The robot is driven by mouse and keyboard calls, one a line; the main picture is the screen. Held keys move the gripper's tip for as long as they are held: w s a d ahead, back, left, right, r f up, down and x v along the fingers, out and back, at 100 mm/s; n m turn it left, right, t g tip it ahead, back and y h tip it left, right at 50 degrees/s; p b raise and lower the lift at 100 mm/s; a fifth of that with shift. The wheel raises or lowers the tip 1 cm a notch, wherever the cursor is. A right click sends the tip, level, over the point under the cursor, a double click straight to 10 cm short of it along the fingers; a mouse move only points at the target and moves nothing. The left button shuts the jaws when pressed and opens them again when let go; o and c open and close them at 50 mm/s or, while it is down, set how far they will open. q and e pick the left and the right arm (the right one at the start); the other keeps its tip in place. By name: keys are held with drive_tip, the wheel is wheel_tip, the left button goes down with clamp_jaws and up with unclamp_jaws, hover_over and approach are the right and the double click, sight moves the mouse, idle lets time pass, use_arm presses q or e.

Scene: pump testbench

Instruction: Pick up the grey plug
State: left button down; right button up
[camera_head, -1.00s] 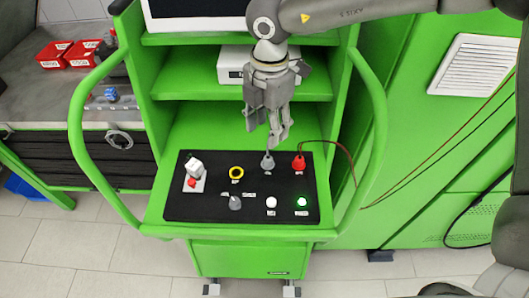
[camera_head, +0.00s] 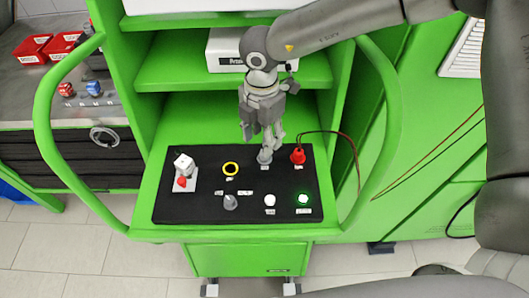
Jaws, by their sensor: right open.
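The grey plug (camera_head: 264,157) stands in the black panel (camera_head: 200,212) of the green cart, just left of the red plug (camera_head: 298,156). My right gripper (camera_head: 262,142) comes down from above with its fingers pointing at the panel. Its fingertips are right at the top of the grey plug and partly hide it. The gripper is open; I cannot tell whether it touches the plug. My left gripper is not in view.
A red cable runs from the red plug to the right. Curved green handles (camera_head: 48,120) flank the cart.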

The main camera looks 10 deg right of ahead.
drive_tip(key=shift+f, duration=0.3)
drive_tip(key=f+p, duration=0.3)
drive_tip(key=shift+d+f, duration=0.3)
drive_tip(key=shift+f, duration=0.55)
drive_tip(key=shift+c, duration=0.3)
drive_tip(key=c, duration=1)
